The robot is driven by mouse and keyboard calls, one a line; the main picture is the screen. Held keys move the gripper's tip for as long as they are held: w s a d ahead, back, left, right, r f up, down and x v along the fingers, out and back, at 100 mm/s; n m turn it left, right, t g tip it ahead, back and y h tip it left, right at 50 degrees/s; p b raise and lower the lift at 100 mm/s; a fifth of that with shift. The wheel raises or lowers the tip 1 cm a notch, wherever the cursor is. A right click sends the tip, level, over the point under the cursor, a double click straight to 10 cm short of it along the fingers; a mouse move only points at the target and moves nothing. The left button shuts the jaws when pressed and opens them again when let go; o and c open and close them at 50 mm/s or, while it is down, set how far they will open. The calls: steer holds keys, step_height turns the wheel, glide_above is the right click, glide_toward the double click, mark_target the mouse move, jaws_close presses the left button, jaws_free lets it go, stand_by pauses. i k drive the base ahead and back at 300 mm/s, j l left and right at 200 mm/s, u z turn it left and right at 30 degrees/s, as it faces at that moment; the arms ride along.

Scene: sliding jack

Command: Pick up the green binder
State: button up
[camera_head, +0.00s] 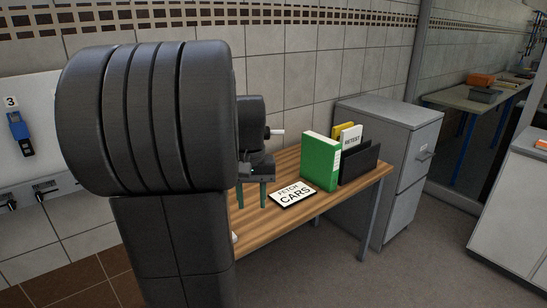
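The green binder (318,161) stands upright on the wooden table (247,216), toward its right end. It is at the left of a black file holder (359,164), close against it; I cannot tell whether they touch. My gripper (264,190) is left of the binder, over the table, with two green fingers pointing down and a gap between them. It looks open and empty, apart from the binder. My own dark arm fills the left middle of the view and hides the left part of the table.
A white "RETENT" item (350,138) and a yellow item (341,132) stand behind the binder. A grey cabinet (398,115) stands at the table's right. The tiled wall is behind.

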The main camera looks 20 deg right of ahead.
mark_target(320, 155)
steer(key=i+l+u, duration=0.2)
steer(key=l+u, duration=0.15)
steer(key=l, duration=0.3)
steer(key=i+l+u, duration=0.15)
steer(key=l+u, duration=0.25)
steer(key=l, duration=0.3)
steer(key=l+u, duration=0.35)
steer(key=l, duration=0.35)
steer(key=l+u, duration=0.1)
steer(key=l, duration=2.1)
